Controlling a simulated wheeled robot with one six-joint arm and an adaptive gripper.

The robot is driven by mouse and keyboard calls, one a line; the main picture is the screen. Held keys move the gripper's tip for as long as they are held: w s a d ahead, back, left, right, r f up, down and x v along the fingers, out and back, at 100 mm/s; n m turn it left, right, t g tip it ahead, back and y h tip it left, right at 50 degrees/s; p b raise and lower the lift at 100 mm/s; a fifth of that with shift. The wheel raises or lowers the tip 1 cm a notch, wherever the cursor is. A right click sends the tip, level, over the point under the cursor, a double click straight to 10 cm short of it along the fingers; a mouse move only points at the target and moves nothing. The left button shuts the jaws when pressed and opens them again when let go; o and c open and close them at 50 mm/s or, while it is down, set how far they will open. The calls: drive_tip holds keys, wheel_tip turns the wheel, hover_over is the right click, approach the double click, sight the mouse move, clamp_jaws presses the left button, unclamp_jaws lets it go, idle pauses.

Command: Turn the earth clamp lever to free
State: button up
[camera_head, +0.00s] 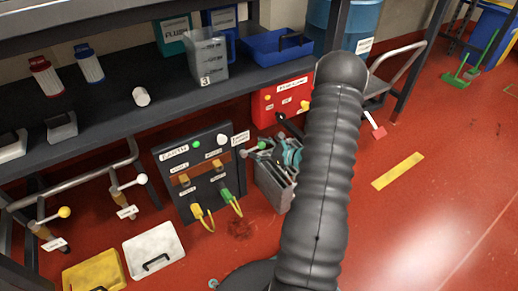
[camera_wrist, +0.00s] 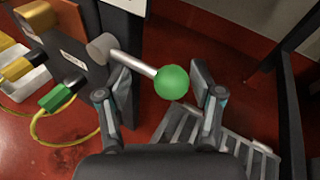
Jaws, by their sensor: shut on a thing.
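The earth clamp lever (camera_wrist: 133,62) is a pale rod with a green ball knob (camera_wrist: 172,82), reaching from a grey pivot on the side of a dark panel. In the wrist view my gripper (camera_wrist: 166,92) has one finger on each side of it and is shut on the lever. Exact finger contact is hard to see. In the head view the dark panel (camera_head: 204,201) stands on the floor under the bench, with a green and a white lamp on top. My gripper (camera_head: 282,156) is at its right side, and my arm hides part of this area.
Yellow and green plugs with looped cables (camera_head: 229,199) project from the panel front. A red box (camera_head: 283,98) stands behind my gripper. A grey slatted object (camera_wrist: 248,152) lies below my fingers. Yellow (camera_head: 93,273) and white (camera_head: 153,250) cases lie at front left. Red floor at right is mostly clear.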

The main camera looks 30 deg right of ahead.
drive_tip(key=shift+s+d+r, duration=0.2)
drive_tip(key=shift+s+r, duration=0.1)
drive_tip(key=shift+r, duration=0.15)
drive_tip(key=shift+s+d+r, duration=0.15)
drive_tip(key=shift+s+r, duration=0.1)
drive_tip(key=shift+r, duration=0.2)
drive_tip(key=shift+f+v, duration=0.1)
drive_tip(key=shift+v, duration=0.75)
drive_tip(key=shift+f+v, duration=0.15)
drive_tip(key=shift+v, duration=0.75)
drive_tip(key=p, duration=0.2)
approach(262, 147)
drive_tip(key=v, duration=0.4)
drive_tip(key=shift+s+a+r, duration=0.25)
drive_tip(key=shift+s, duration=0.05)
